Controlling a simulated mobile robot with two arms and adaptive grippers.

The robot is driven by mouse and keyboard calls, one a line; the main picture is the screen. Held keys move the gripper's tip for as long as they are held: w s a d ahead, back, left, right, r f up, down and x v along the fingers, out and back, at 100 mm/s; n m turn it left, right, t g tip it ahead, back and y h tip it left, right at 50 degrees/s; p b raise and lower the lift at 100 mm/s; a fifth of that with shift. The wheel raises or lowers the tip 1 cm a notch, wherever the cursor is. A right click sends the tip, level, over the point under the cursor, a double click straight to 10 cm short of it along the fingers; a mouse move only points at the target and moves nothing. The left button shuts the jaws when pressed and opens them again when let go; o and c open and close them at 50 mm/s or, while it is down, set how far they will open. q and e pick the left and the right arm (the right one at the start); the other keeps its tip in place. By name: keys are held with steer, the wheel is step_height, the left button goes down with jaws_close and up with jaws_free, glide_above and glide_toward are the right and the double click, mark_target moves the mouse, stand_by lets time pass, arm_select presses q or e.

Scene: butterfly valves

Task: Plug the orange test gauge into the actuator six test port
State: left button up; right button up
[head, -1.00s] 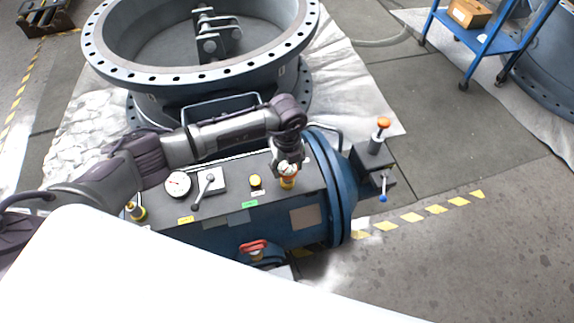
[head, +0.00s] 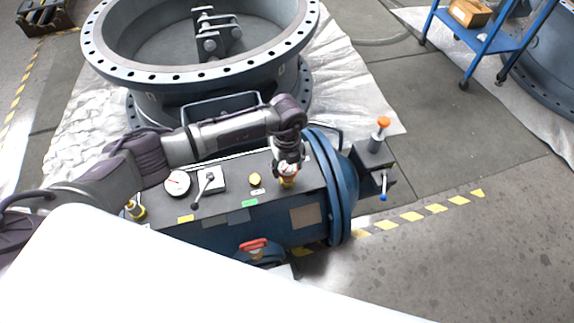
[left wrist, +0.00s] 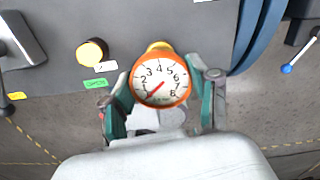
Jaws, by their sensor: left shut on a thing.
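The orange test gauge (left wrist: 160,80) has a white numbered dial with a red needle and sits between the two fingers of my left gripper (left wrist: 163,98). In the head view the gauge (head: 288,181) shows small under my left gripper (head: 287,165), over the right part of the blue actuator's (head: 270,215) grey top. A yellow fitting (left wrist: 158,46) shows just behind the gauge in the left wrist view; whether the gauge is seated on it is hidden. A yellow cap (head: 255,180) with white and green labels stands left of the gauge. My right gripper is out of view.
A white-dial gauge (head: 177,182) and a lever (head: 205,187) stand on the actuator's left part. A red handle (head: 253,246) is at its front. An orange-topped fitting (head: 383,122) and a blue-tipped lever (head: 384,190) are at the right. A large flanged valve ring (head: 150,77) stands behind.

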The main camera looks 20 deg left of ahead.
mark_target(287, 166)
arm_select(q)
steer(key=shift+f+b, duration=0.3)
steer(key=shift+f, duration=0.15)
stand_by(0.4)
steer(key=o, duration=1.1)
steer(key=shift+o, duration=0.4)
steer(key=shift+o, duration=0.9)
steer(key=shift+r, duration=0.1)
steer(key=shift+r+p, duration=3.25)
steer(key=shift+r, duration=0.5)
